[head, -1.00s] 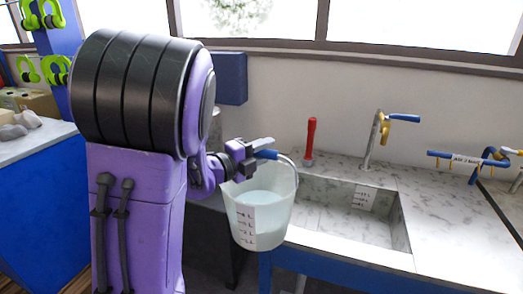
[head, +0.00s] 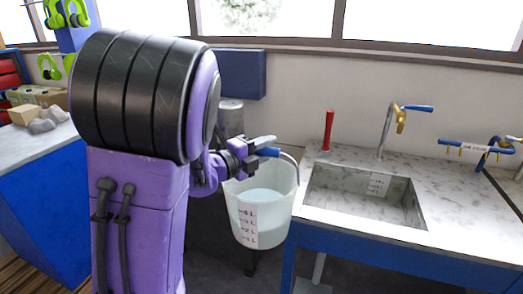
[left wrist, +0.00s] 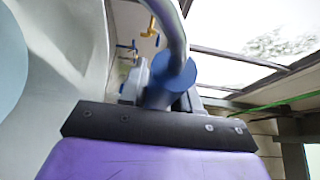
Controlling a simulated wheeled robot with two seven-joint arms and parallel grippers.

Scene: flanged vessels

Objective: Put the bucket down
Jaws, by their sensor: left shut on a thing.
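A translucent white bucket (head: 262,212) with a litre scale on its side hangs in the air, left of the sink counter. It holds pale liquid up to about the upper marks. My left gripper (head: 262,149) is shut on the blue grip of the bucket's handle. In the left wrist view the blue grip (left wrist: 178,82) sits between my gripper's fingers, and the bucket wall (left wrist: 60,50) fills the left side. The bucket looks upright or nearly so. My right gripper is not in view.
The marble counter (head: 460,210) with a sunken sink (head: 340,204) stands right of the bucket. A red-handled tool (head: 328,130) and a tap (head: 388,130) are behind the sink. A blue cabinet (head: 40,200) with a pale top stands left. Dark floor shows below the bucket.

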